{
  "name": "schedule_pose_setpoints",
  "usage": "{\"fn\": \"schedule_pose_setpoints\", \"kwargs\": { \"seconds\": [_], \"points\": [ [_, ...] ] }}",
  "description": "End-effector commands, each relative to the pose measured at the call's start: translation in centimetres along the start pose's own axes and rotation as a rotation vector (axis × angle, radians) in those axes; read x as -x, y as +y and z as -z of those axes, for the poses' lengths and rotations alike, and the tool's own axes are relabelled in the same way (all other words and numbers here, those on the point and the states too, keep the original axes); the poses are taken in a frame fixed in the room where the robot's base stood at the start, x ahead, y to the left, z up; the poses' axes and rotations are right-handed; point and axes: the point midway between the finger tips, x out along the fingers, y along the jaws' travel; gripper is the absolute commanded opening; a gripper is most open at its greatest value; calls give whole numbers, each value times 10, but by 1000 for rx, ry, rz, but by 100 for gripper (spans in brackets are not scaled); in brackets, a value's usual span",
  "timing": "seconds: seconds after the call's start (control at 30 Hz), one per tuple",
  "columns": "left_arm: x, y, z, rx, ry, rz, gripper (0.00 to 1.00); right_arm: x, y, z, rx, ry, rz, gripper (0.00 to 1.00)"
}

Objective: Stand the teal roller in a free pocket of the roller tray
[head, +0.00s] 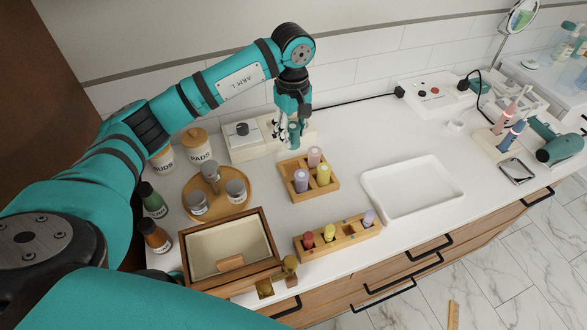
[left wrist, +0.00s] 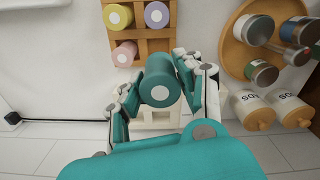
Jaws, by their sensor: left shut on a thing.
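My left gripper (head: 291,137) is shut on the teal roller (head: 294,129), with its fingers on both sides of it. In the left wrist view the gripper (left wrist: 160,92) has the roller (left wrist: 160,82) between its fingers, its pale end disc facing the camera. The square wooden roller tray (head: 332,186) is just in front of the gripper. It holds a pink roller (head: 314,156), a purple roller (head: 301,180) and a yellow roller (head: 323,174). Its back left pocket (head: 291,166) looks empty; it also shows in the left wrist view (left wrist: 157,47). My right gripper is not in view.
A cream holder (head: 266,132) stands behind the roller. A round wooden tray (head: 222,202) with metal tins is left. A white tray (head: 412,188) is right.

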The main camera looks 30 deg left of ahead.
Motion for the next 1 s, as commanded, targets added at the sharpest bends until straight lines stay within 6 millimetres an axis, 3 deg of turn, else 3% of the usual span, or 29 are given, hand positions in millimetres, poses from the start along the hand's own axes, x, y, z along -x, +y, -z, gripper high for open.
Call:
{"fn": "schedule_pose_setpoints", "kwargs": {
  "seconds": [0.03,0.13,0.43,0.87,1.0],
  "points": [
    [-10,0,0,0,0,-1,3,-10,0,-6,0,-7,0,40],
    [-17,0,0,0,-1,0,3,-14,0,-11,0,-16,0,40],
    [-64,-1,-1,1,-3,3,3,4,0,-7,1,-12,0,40],
    [-111,0,-1,1,-2,2,3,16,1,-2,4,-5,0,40],
    [-114,0,0,0,0,-2,3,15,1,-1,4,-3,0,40]
  ]
}}
